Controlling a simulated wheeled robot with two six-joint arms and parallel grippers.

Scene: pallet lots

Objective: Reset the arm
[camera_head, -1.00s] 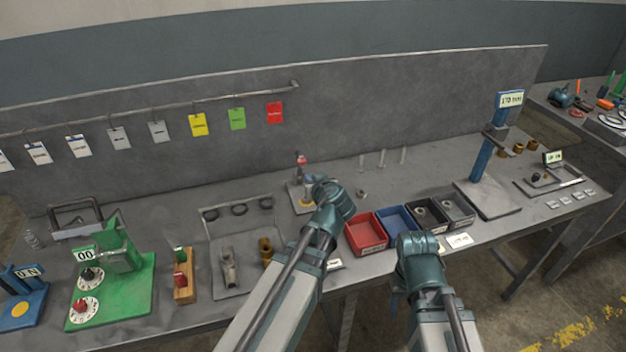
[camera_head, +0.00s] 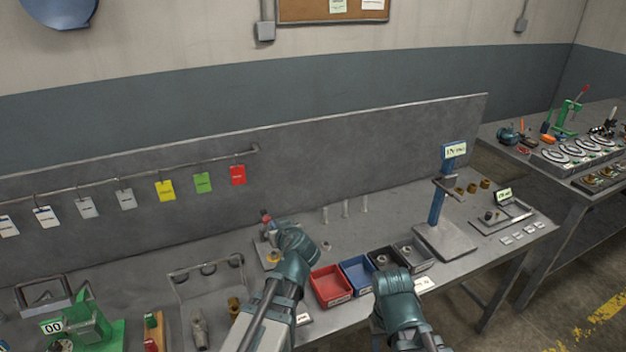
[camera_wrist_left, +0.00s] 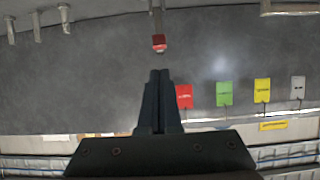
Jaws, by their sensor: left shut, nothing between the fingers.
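In the left wrist view my left gripper (camera_wrist_left: 160,76) has its two dark fingers together with nothing between them. It points toward the grey back panel (camera_wrist_left: 80,90), and a red-tipped part (camera_wrist_left: 158,43) shows just beyond the fingertips. In the head view my left arm rises from the bottom to a teal wrist (camera_head: 295,245) over the bench, left of the red bin; its fingers are hidden there. My right arm's teal wrist (camera_head: 398,290) is in front of the bins; no right fingers show.
A red bin (camera_head: 330,287), a blue bin (camera_head: 358,274) and dark bins stand mid-bench. A blue-post stand (camera_head: 437,205) is to the right. Yellow, green and red tags (camera_head: 238,175) hang on a rail. A second table (camera_head: 560,160) stands at the far right.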

